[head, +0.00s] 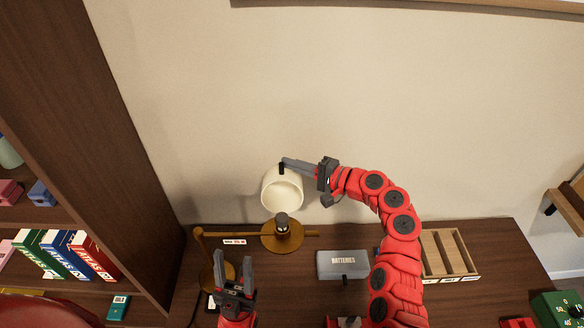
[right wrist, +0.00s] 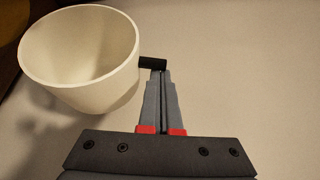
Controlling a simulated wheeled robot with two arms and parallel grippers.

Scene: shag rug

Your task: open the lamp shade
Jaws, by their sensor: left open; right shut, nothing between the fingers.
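The cream lamp shade (head: 282,196) is raised at the back of the brass lamp, its open mouth towards me. It stands behind the round brass plate (head: 290,244), which carries a dark bulb or socket (head: 282,222). A short black handle (head: 281,169) sticks out of the shade; in the right wrist view the handle (right wrist: 152,63) comes off the right side of the shade (right wrist: 75,85). My right gripper (head: 286,162) is shut and empty, its fingertips at the handle; contact is unclear. My left gripper (head: 234,260) is open and empty, low in front of the lamp.
A grey batteries box (head: 342,265) and a wooden divided tray (head: 446,253) stand on the desk to the right. A bookshelf (head: 110,150) rises at the left. A green dial box (head: 556,309) is at the far right corner. The wall is close behind the shade.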

